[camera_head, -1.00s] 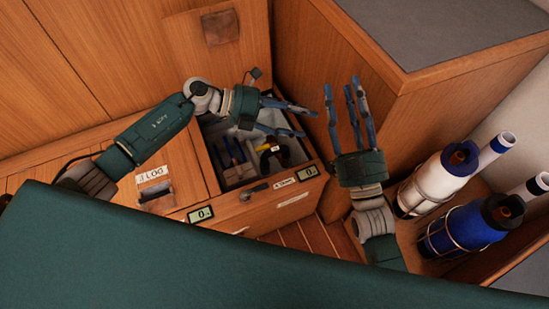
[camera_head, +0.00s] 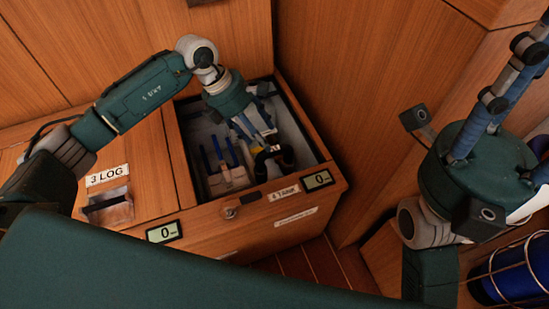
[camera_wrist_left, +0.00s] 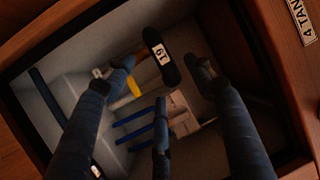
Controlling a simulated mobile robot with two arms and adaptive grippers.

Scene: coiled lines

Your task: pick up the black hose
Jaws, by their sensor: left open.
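The black hose (camera_head: 276,158) lies in the open drawer and carries a white tag. In the left wrist view the hose (camera_wrist_left: 153,38) is a short, dark, rounded length with its tag reading 19. My left gripper (camera_head: 262,138) reaches down into the drawer, open, just above and beside the hose. In the left wrist view its spread fingers (camera_wrist_left: 162,70) point toward the hose, which shows between the fingertips with nothing gripped. Part of the hose is hidden behind the fingers in the head view. My right gripper (camera_head: 512,75) is raised at the right, fingers apart and empty, tips partly cut off.
The wooden drawer (camera_head: 335,190) has a label and a display on its front. Blue-handled items (camera_head: 218,150) lie in a pale holder (camera_head: 230,180) to the left of the hose. A cabinet labelled 3 LOG (camera_head: 107,175) is at left.

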